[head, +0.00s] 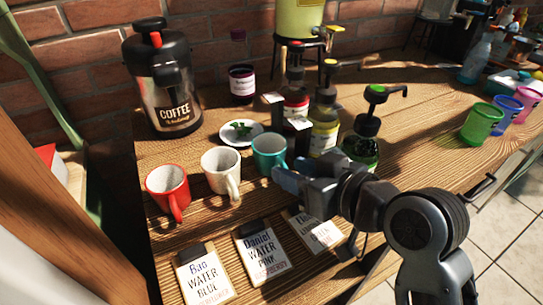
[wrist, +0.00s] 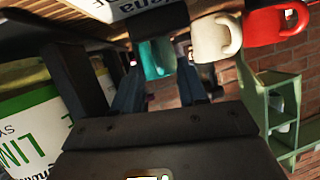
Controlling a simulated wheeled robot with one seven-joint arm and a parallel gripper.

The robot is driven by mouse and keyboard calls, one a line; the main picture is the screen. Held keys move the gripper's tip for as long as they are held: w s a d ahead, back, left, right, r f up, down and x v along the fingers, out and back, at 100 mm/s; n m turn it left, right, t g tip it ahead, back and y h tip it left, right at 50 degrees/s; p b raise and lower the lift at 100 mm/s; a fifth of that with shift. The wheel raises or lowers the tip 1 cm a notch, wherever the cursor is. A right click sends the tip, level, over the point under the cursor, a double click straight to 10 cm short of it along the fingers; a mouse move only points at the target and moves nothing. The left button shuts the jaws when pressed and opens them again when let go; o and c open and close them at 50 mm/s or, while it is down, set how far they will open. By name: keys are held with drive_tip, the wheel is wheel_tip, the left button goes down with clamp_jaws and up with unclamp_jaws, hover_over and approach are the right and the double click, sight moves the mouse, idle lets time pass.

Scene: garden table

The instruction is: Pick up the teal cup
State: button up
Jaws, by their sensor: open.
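The teal cup (head: 268,150) stands upright on the wooden table, at the right end of a row of cups. It also shows in the wrist view (wrist: 157,58), where the picture is upside down. My gripper (head: 290,180) is low over the table, just in front and to the right of the cup. In the wrist view its open fingers (wrist: 159,85) point toward the cup, which appears in line with the gap between them. Nothing is held. I cannot tell whether a finger touches the cup; its lower right side is partly hidden by my gripper in the head view.
A white cup (head: 219,172) and a red cup (head: 166,188) stand left of the teal one. Order cards (head: 262,252) lie in front. Pump bottles (head: 324,128) stand close behind and right. A saucer (head: 257,130) and coffee maker (head: 173,98) are behind. Plastic cups (head: 481,124) stand far right.

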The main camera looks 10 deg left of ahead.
drive_tip(key=shift+w+a+f, duration=0.15)
drive_tip(key=shift+a, duration=0.1)
drive_tip(key=shift+c, duration=0.2)
clamp_jaws()
idle(0.3)
